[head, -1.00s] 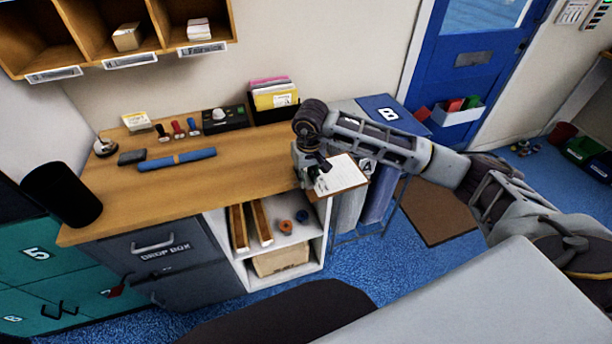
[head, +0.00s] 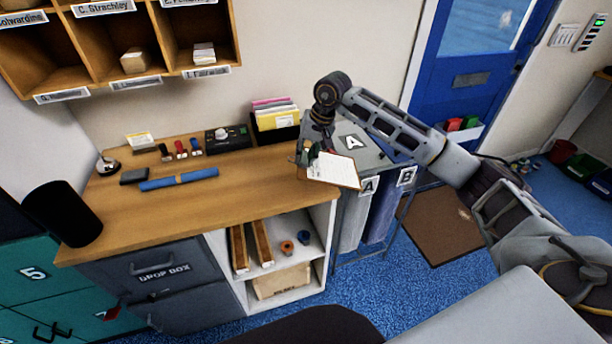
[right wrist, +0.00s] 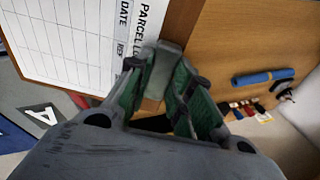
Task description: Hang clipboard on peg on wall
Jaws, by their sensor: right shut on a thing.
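The clipboard (head: 335,171) is a brown board with a white printed sheet. My right gripper (head: 308,155) is shut on its clip end and holds it tilted in the air at the right end of the wooden counter. In the right wrist view the green-padded fingers (right wrist: 164,85) close at the grey clip, and the clipboard's sheet (right wrist: 75,40) fills the upper left, with "PARCEL" and "DATE" readable. No peg shows clearly in either view. My left gripper is not in view.
The counter (head: 200,212) holds a blue roll (head: 179,179), stamps (head: 181,149) and a box of folders (head: 275,115). Wall pigeonholes (head: 120,50) hang above. A stand with lettered bags (head: 372,205) is beside the counter, before a blue door (head: 460,60). The front counter top is clear.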

